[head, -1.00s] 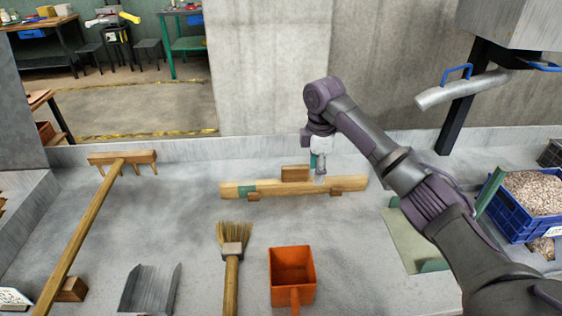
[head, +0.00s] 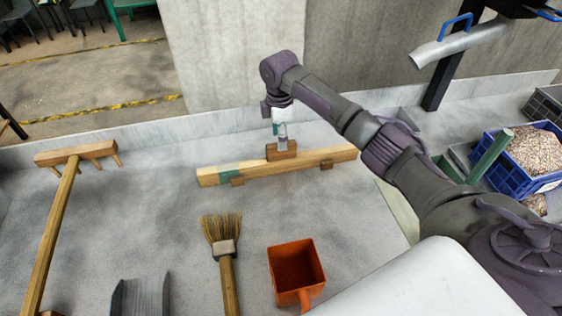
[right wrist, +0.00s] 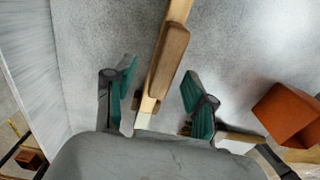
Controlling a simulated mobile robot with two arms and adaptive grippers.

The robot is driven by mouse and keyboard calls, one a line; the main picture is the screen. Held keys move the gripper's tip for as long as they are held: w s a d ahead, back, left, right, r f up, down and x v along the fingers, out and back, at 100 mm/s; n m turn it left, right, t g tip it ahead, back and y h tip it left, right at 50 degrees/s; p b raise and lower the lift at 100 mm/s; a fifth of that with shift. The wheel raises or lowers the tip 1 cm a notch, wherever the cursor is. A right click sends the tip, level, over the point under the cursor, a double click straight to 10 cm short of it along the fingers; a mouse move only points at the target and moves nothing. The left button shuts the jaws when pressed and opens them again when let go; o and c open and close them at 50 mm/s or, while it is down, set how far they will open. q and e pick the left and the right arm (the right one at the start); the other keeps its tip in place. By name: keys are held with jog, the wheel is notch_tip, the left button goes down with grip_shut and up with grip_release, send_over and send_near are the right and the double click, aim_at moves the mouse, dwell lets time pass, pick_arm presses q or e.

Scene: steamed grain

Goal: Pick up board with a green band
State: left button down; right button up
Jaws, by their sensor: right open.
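The board with a green band (head: 330,158) is a long pale wooden bar lying on the grey worktop in the head view. Its green band is near its left end, and a brown wooden block (head: 281,152) stands up from its middle as a grip. My right gripper (head: 281,136) is over this block. In the right wrist view my right gripper (right wrist: 160,85) is open, with one green-padded finger on each side of the brown block (right wrist: 169,60) and the board (right wrist: 148,105). The fingers look apart from the wood. My left gripper is not in view.
A wooden rake (head: 62,190) lies at the left. A brush (head: 225,250), a grey metal scoop (head: 142,296) and an orange scoop (head: 296,265) are in front. A blue crate (head: 510,176) of grain stands at the right. A low wall (head: 180,126) runs behind the board.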

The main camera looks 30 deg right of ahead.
aim_at(281, 158)
jog(key=f, duration=0.4)
jog(key=shift+s+f+p, duration=0.35)
jog(key=shift+s+f, duration=0.05)
jog(key=shift+f, duration=0.5)
grip_shut()
jog(key=shift+w+r, duration=0.1)
